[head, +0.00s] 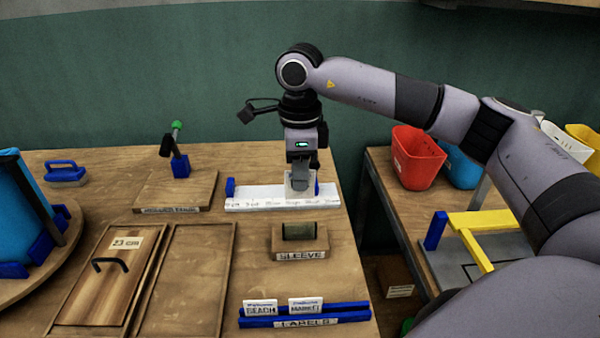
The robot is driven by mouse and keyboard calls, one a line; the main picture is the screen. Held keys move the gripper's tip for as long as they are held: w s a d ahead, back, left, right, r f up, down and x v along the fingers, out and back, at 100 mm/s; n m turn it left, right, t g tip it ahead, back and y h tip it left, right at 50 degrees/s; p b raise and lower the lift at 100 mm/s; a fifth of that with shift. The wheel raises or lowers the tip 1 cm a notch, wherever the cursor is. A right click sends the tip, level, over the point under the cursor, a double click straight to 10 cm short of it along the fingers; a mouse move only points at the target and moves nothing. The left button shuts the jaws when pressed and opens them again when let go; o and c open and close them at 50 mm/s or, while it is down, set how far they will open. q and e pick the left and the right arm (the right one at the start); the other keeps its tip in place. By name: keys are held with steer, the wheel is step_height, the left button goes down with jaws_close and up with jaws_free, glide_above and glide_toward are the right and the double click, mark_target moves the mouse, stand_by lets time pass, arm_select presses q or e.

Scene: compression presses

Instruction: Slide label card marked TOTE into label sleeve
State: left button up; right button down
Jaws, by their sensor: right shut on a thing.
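My right gripper (300,188) points down over the white ruler board, behind the sleeve block. It is shut on a small pale card (290,190), mostly hidden by the fingers; I cannot read any word on it. The label sleeve (299,231) is a dark greenish piece on a wooden block marked SLEEVE (300,256). The held card is apart from it. The blue LABELS rack (345,319) at the front holds two upright cards, BEACH (260,308) and MARKET (306,305). My left gripper is not in view.
The ruler board (270,204) lies behind the sleeve, with blue end stops. A wooden stand with a green-tipped lever (176,140) is at back left. A 23 cm lidded panel (107,280) and tray (186,285) lie left. Red bin (416,160) stands on the right table.

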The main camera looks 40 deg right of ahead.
mark_target(300, 198)
steer(key=shift+f+b, duration=1.9)
steer(key=shift+f, duration=0.95)
steer(key=shift+f+b, duration=1.45)
steer(key=shift+f, duration=0.65)
steer(key=c, duration=1.2)
jaws_free()
steer(key=shift+r, duration=3.65)
